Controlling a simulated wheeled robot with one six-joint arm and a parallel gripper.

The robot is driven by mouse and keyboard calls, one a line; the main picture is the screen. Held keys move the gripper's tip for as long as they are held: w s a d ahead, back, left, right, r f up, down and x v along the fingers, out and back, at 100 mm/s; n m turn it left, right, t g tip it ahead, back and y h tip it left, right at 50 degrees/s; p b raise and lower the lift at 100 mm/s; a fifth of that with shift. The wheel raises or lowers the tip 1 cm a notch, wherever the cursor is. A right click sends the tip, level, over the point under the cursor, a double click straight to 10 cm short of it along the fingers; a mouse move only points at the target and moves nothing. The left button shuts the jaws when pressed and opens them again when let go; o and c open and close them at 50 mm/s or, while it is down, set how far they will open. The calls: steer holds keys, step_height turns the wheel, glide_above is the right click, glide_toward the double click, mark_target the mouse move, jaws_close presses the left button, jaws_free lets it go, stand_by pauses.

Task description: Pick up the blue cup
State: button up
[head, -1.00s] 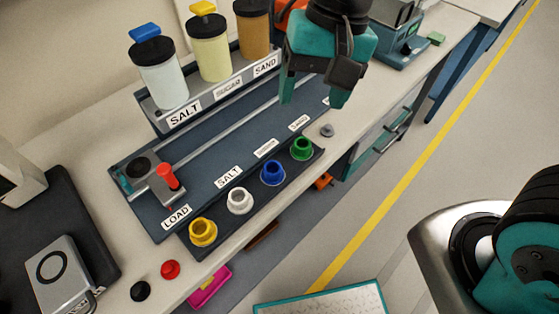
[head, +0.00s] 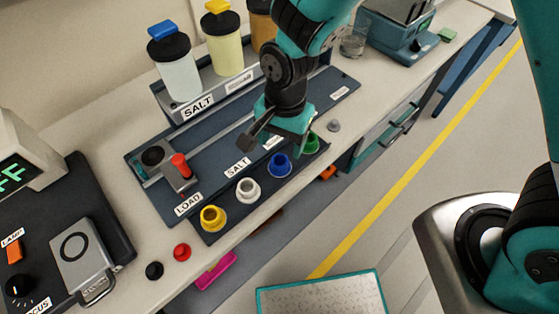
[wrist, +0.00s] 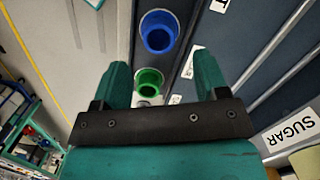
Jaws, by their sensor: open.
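The blue cup (head: 279,165) stands upright on the dark strip along the front of the bench, between the white cup (head: 248,190) and the green cup (head: 311,142). My gripper (head: 291,130) is open and empty above the strip, just behind and over the blue and green cups. In the wrist view the blue cup (wrist: 159,32) lies beyond the fingertips at the top. The green cup (wrist: 149,82) shows between the open fingers, lower down and apart from them.
The yellow cup (head: 213,218) stands at the strip's left end. Jars, one marked SALT (head: 176,70), stand on a raised rack behind. A slide with a red knob (head: 180,164) is at left. A grey stopper (head: 333,126) lies right of the strip.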

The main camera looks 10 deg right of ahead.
mark_target(280, 165)
steer(key=shift+s+a+f+p, duration=0.15)
steer(key=shift+f+p, duration=0.25)
steer(key=shift+f, duration=0.95)
steer(key=shift+s+a+f+p, duration=0.15)
steer(key=shift+f+p, duration=0.25)
steer(key=shift+f, duration=0.9)
steer(key=shift+d, duration=0.1)
steer(key=c, duration=1)
step_height(280, 165, up, 20)
steer(key=shift+r+b, duration=0.1)
steer(key=shift+b, duration=0.8)
